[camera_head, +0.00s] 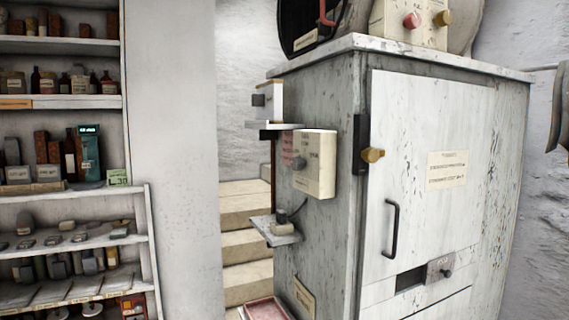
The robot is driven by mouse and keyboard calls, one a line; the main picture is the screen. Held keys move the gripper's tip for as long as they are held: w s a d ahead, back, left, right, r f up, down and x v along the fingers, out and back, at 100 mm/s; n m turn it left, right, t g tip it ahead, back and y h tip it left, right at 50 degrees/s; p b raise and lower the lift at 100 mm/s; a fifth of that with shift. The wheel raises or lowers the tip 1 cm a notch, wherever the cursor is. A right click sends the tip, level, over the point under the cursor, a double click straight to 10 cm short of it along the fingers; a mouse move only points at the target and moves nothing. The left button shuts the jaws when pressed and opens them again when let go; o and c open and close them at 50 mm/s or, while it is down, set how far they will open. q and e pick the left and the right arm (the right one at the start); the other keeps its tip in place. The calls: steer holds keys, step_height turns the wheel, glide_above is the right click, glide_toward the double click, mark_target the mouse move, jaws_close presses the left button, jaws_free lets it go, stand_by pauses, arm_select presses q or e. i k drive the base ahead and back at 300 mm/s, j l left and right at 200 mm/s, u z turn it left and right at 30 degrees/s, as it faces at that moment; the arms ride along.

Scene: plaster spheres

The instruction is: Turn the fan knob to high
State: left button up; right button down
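Several knobs show on a weathered grey-white cabinet (335,85); their labels are too small to read, so I cannot tell which is the fan knob. A cream box (318,165) on the cabinet's left side has a small grey knob (299,163). A brass-coloured knob (373,155) sits at the front door's left edge. A dark knob (446,273) is on a small plate low on the front. Neither gripper is in view.
Shelves (75,103) with bottles and boxes stand at the left, beside a pale wall post (175,150). Stone steps (245,210) lie between post and cabinet. Small ledges (277,232) stick out from the cabinet's left side. A dark door handle (392,228) juts out in front.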

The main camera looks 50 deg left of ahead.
mark_target(298, 162)
steer(key=u, duration=1.5)
